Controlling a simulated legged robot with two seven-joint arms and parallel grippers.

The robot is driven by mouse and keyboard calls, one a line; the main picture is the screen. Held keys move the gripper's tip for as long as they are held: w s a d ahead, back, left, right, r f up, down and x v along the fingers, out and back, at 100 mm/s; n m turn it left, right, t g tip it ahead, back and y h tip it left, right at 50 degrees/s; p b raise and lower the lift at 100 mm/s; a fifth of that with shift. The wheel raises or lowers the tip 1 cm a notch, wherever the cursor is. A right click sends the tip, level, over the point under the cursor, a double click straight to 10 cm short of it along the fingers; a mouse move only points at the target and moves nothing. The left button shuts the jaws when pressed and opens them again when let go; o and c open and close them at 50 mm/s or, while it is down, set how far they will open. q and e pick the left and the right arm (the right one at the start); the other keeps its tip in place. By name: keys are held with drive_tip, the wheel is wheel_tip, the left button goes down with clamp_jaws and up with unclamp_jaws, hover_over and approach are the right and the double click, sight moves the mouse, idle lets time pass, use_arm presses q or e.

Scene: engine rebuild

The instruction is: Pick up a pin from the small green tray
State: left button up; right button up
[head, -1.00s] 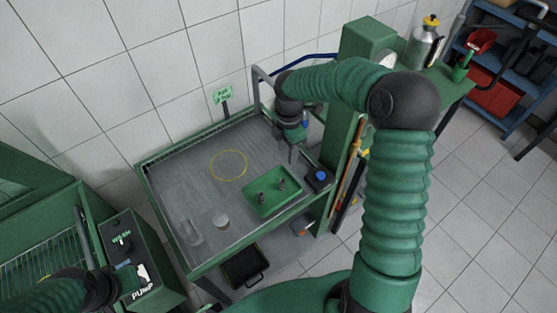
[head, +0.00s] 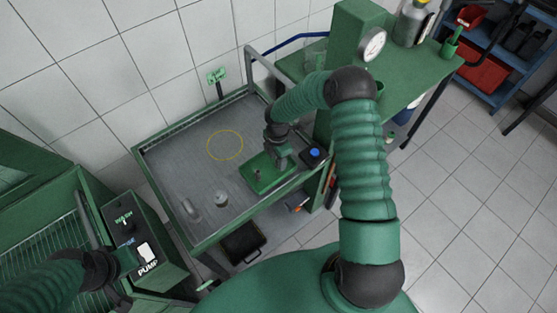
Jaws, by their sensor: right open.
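The small green tray (head: 262,189) lies on the grey metal bench top, near its front right. One dark pin (head: 257,174) stands upright in the tray's left part. My right gripper (head: 281,162) is open and points down over the tray's right part. It hides that part, so I cannot see a second pin there or tell if the fingers surround one. My left arm comes in at the lower left; its dark wrist end (head: 100,271) is near the pump box, and its fingers are not clear.
The bench (head: 180,160) has a raised rim and a yellow ring (head: 225,145) marked on it. Clear cylinders (head: 221,199) stand at its front left. A black box with a blue button (head: 314,153) sits close right of the tray.

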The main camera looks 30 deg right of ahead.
drive_tip(key=shift+w+a, duration=0.1)
drive_tip(key=shift+a, duration=0.1)
drive_tip(key=shift+a+r, duration=0.15)
drive_tip(key=c, duration=0.5)
drive_tip(key=shift+d, duration=0.25)
drive_tip(key=c, duration=0.4)
drive_tip(key=shift+d, duration=0.25)
clamp_jaws()
drive_tip(key=shift+a, duration=0.2)
